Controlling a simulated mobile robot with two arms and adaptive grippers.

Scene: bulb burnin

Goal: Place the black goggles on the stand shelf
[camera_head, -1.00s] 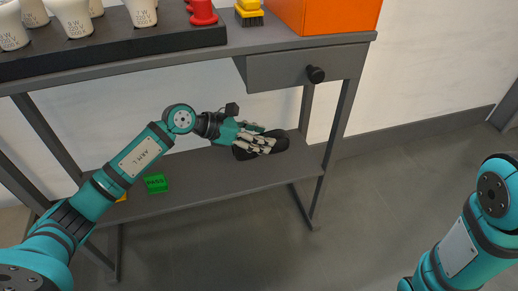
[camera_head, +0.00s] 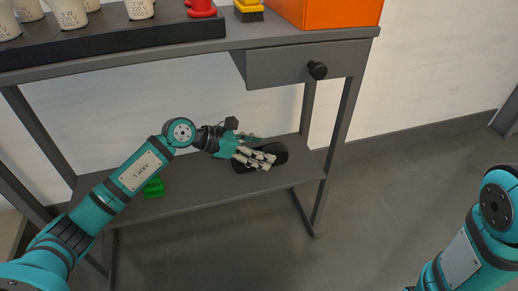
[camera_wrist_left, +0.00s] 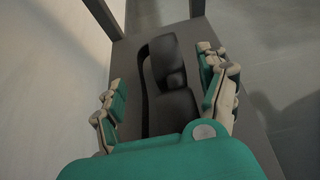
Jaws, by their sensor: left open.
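The black goggles (camera_head: 272,154) lie on the grey lower shelf (camera_head: 206,192) of the stand, near its right end. They also show in the left wrist view (camera_wrist_left: 170,85), resting on the shelf with the strap curving on the left side. My left gripper (camera_head: 262,160) is at the goggles, its fingers over their near side. In the left wrist view its open fingers (camera_wrist_left: 165,95) stand on either side of the goggles, with gaps visible. The fingers hide part of the goggles in the head view. My right arm shows at the right edge, but its gripper is out of view.
A green block (camera_head: 154,187) sits on the lower shelf behind my left forearm. The upper top holds bulbs in a black rack (camera_head: 130,45), a yellow brush (camera_head: 249,12) and an orange box (camera_head: 325,14). A drawer (camera_head: 285,72) hangs below the top, above the shelf's right part.

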